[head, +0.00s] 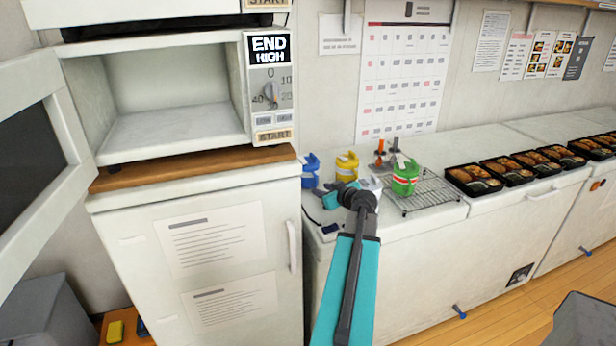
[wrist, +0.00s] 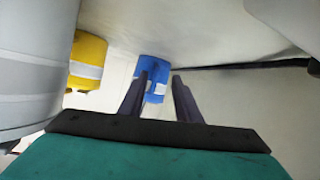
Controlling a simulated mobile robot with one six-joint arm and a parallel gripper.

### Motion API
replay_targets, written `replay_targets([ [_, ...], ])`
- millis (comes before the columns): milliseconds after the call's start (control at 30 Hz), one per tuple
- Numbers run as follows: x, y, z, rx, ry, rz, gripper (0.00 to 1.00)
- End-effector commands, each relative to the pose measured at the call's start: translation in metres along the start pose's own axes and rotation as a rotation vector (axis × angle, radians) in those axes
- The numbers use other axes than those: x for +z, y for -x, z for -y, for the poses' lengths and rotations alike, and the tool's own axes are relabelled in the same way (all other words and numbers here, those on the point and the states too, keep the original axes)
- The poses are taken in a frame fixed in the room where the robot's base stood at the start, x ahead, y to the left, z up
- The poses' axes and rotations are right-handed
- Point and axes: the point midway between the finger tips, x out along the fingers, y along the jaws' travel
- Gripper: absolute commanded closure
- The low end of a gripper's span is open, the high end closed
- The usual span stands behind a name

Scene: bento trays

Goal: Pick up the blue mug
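The blue mug (head: 311,163) stands at the left end of the white counter, close to the microwave cabinet. It also shows in the wrist view (wrist: 153,67), with a pale band, ahead of my fingertips. My gripper (wrist: 164,78) is open, with a gap between its two dark fingers and nothing held. The left finger overlaps part of the mug in that view; whether it touches cannot be told. In the head view my gripper (head: 318,187) is near the mug's lower front, its fingers hard to make out.
A yellow mug (head: 347,166) stands right of the blue one. A pale grey mug (head: 373,184) is partly hidden by my arm and looms at left in the wrist view (wrist: 30,75). The microwave door (head: 40,130) is open.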

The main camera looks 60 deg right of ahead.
Motion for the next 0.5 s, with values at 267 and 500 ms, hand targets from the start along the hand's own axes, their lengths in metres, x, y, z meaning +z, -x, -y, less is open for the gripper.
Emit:
replay_targets([
  [267,-0.0002,-0.0002,0.0006,-0.001,0.000,0.000,0.70],
  [500,-0.0025,-0.0096,-0.0015,-0.003,0.001,0.000,0.70],
])
